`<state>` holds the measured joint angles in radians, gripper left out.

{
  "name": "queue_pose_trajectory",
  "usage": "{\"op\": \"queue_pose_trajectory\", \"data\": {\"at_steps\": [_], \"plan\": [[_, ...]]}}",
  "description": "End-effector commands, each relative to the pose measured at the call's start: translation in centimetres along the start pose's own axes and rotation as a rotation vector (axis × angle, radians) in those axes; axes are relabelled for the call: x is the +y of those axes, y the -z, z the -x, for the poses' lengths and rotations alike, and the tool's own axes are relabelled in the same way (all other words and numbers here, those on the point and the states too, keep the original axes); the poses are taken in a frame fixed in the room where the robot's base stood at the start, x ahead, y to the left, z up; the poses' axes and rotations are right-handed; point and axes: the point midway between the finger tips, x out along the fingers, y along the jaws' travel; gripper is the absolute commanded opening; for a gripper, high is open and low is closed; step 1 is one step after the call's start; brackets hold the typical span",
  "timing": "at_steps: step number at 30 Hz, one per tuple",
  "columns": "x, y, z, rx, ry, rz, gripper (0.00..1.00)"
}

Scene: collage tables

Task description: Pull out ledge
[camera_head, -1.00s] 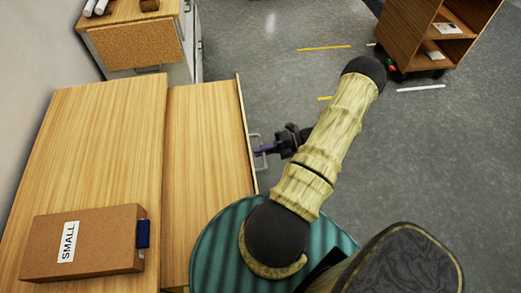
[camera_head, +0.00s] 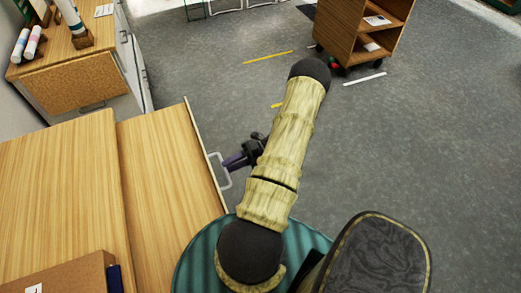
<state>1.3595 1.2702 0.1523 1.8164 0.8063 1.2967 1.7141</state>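The ledge (camera_head: 165,170) is a light wood board that extends from under the wooden top (camera_head: 60,180) on the left. A thin upright front edge runs along its right side. A pale metal loop handle (camera_head: 213,156) is fixed to that front. My gripper (camera_head: 229,162) is at the handle, with its dark purple fingers pointing left and overlapping the handle in the picture. The fingers are too small and too close together to tell whether they are shut on it. My arm covers part of the gripper's wrist.
A brown box (camera_head: 65,275) lies on the wooden top. Behind is a wooden cabinet (camera_head: 70,75) with rolled tubes on it. A wooden cart (camera_head: 345,30) stands at the back. The grey floor (camera_head: 430,130) to the right is clear.

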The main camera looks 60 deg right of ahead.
Motion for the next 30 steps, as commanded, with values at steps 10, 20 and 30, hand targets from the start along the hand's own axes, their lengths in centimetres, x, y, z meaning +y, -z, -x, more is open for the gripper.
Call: {"op": "queue_pose_trajectory", "data": {"at_steps": [10, 20, 30], "plan": [[-0.3, -0.1, 7.0, -0.002, 0.004, 0.001, 0.31], [-0.2, 0.0, 13.1, -0.001, 0.003, 0.001, 0.31], [-0.1, 0.0, 14.4, 0.001, 0.000, -0.001, 0.31]]}}
